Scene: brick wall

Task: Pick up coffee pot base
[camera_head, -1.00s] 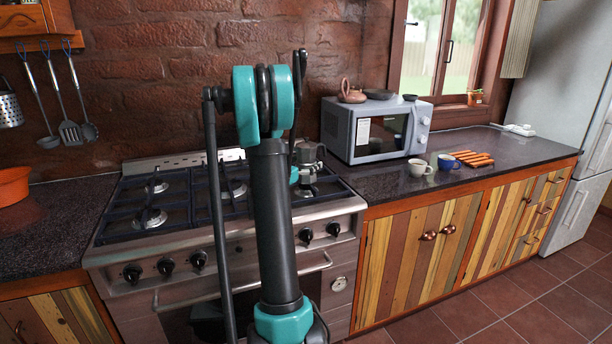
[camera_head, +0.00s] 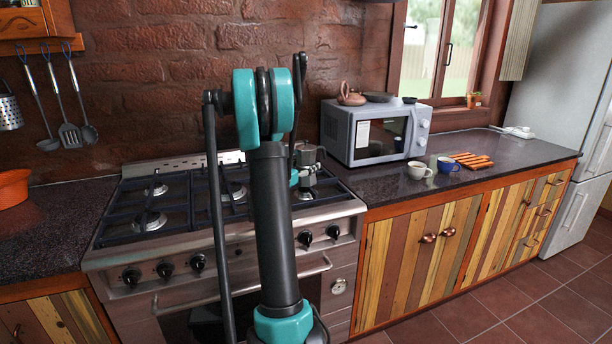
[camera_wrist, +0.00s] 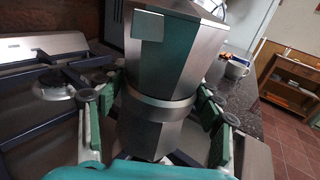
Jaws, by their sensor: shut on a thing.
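The metal coffee pot stands upright in my gripper's grasp. Its faceted upper part (camera_wrist: 165,60) fills the middle of the wrist view, above a round collar. The coffee pot base (camera_wrist: 148,138) is the lower part, between my fingers. My gripper (camera_wrist: 150,112) is shut on it, one green-padded finger on each side. In the head view the pot (camera_head: 308,158) shows over the right side of the stove (camera_head: 240,225), partly behind my arm. A burner shows just below it, and the pot seems slightly above the grate.
The microwave (camera_head: 376,130) stands right of the stove with small pots on top. A white cup (camera_head: 420,170), a blue mug (camera_head: 448,163) and orange sticks (camera_head: 470,159) lie on the right counter. An orange bowl (camera_head: 13,187) is at far left.

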